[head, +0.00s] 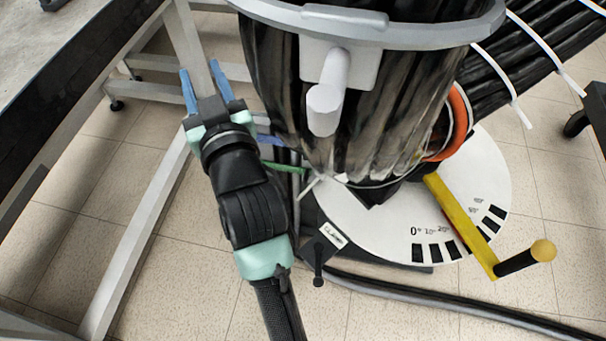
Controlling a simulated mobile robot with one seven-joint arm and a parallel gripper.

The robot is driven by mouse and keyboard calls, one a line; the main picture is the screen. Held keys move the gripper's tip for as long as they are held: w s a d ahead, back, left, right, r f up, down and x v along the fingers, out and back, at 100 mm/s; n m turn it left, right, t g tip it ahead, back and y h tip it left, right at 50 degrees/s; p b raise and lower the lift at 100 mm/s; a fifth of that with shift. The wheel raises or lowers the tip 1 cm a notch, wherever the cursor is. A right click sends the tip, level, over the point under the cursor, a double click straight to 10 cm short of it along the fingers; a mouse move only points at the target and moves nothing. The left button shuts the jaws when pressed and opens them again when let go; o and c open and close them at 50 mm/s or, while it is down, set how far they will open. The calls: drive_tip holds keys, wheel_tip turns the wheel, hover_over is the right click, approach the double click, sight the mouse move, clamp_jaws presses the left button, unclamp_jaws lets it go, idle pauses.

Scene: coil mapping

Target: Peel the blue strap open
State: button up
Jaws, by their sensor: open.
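A short blue strap (270,139) shows at the left side of the black bundle, just right of my gripper's wrist. Much of it is hidden behind the bundle and my arm. A green strap (287,167) sits just below it. My gripper (204,84) has blue fingers, which are apart with nothing seen between them. It is up and to the left of the blue strap, apart from it, beside a grey frame leg.
The black bundle (375,110) stands under a grey ring (440,35). A white dial plate (370,230) with a yellow lever (455,220) is below it. A grey table frame (140,240) stands at left. A black cable (430,300) crosses the tiled floor.

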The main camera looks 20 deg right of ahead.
drive_tip(key=s+d+f+m+g+h, duration=0.1)
drive_tip(key=s+d+f+m+h, duration=0.15)
drive_tip(key=s+f, duration=0.45)
drive_tip(key=s+d+f+m+h, duration=0.1)
drive_tip(key=s+d+f+h, duration=0.25)
drive_tip(key=f, duration=0.75)
drive_tip(key=s+d+f+m+g+h, duration=0.15)
drive_tip(key=s+d+f, duration=0.25)
drive_tip(key=f, duration=0.4)
drive_tip(key=r+b+x, duration=0.1)
drive_tip(key=b+x, duration=0.2)
drive_tip(key=x, duration=0.9)
drive_tip(key=shift+w+f+t, duration=0.15)
drive_tip(key=shift+w+t, duration=0.1)
drive_tip(key=shift+t, duration=0.2)
drive_tip(key=shift+c, duration=0.2)
clamp_jaws()
drive_tip(key=shift+a, duration=0.2)
